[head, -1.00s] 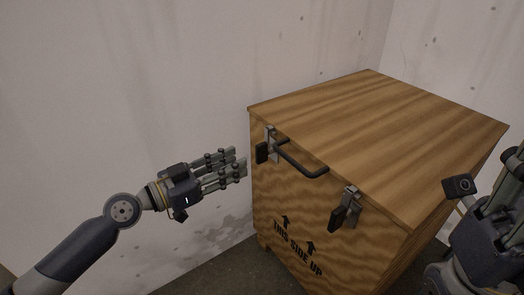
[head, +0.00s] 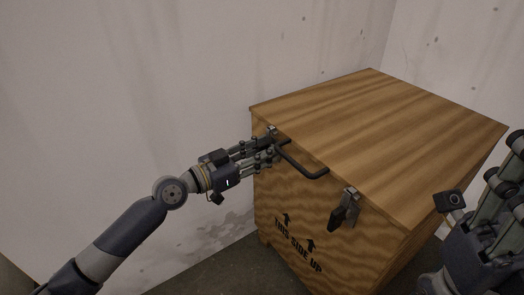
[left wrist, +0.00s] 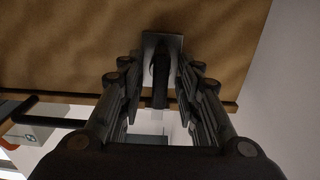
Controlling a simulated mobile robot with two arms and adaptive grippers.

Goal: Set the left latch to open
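The wooden crate (head: 380,130) has two metal latches with black levers on its front. The left latch (head: 271,131) shows only its metal top in the head view; my left gripper (head: 268,152) hides the rest. In the left wrist view the latch's metal plate (left wrist: 172,42) and dark lever (left wrist: 160,82) lie between the fingers of my left gripper (left wrist: 158,92). Those fingers are spread on both sides of the lever; I cannot tell whether they touch it. My right gripper (head: 478,185) is open and empty at the right edge.
A black bar handle (head: 305,170) sticks out just right of the left latch, close to my left fingers. The right latch (head: 346,207) is farther right, its lever hanging down. Pale walls (head: 130,80) stand behind the crate.

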